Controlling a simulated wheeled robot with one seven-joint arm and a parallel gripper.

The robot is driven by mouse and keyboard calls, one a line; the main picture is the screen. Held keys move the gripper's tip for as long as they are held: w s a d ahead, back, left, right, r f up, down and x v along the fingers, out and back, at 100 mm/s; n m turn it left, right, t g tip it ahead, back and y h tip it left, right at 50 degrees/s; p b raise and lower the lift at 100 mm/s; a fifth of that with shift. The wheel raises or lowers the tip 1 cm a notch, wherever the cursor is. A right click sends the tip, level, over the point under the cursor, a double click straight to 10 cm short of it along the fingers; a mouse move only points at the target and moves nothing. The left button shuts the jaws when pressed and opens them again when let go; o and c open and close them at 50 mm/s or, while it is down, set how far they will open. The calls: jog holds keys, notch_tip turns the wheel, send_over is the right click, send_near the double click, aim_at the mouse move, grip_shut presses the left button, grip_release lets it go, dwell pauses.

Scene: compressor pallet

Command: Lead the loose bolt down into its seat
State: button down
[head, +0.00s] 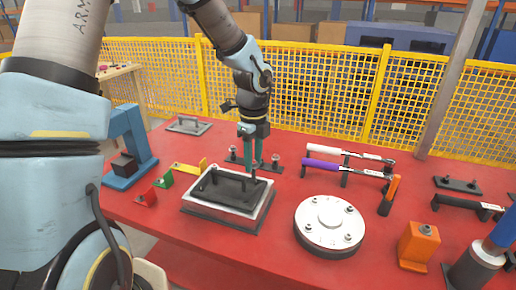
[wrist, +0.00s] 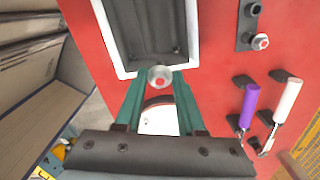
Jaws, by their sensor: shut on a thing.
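My gripper (head: 255,168) points down at the right far corner of the white-rimmed tray (head: 256,212). Its green fingers are shut on the loose bolt (wrist: 160,77), whose round silver head has a red centre. In the wrist view the bolt sits between the fingertips, just beside or over the tray's white rim (wrist: 190,68). The bolt's lower end and its seat are hidden, so I cannot tell its height above them. The tray's dark inside shows small corner fittings.
A round silver flange (head: 330,222) with several bolts stands right of the tray. A dark bolt rack (wrist: 250,25) is close behind. Purple-handled (head: 322,165) and white-handled (head: 330,151) tools lie to the right. A blue press (head: 128,150) stands left.

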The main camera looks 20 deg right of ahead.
jog(key=shift+s+a+r+p, duration=0.15)
jog(key=shift+s+a+p, duration=0.35)
jog(key=shift+s+a, duration=0.45)
jog(key=shift+s+a+r+p, duration=0.15)
jog(key=shift+s+a+p, duration=0.3)
jog(key=shift+s+a, duration=0.5)
jog(key=shift+w+a, duration=0.1)
jog(key=shift+w, duration=0.05)
jog(key=shift+f+b, duration=1.1)
jog(key=shift+f, duration=1.05)
jog(key=shift+f+b, duration=1.05)
jog(key=shift+f, duration=0.6)
jog(key=shift+c, duration=2.2)
grip_release()
jog(key=shift+r, duration=0.1)
notch_tip(320, 180, up, 11)
jog(key=shift+f, duration=0.2)
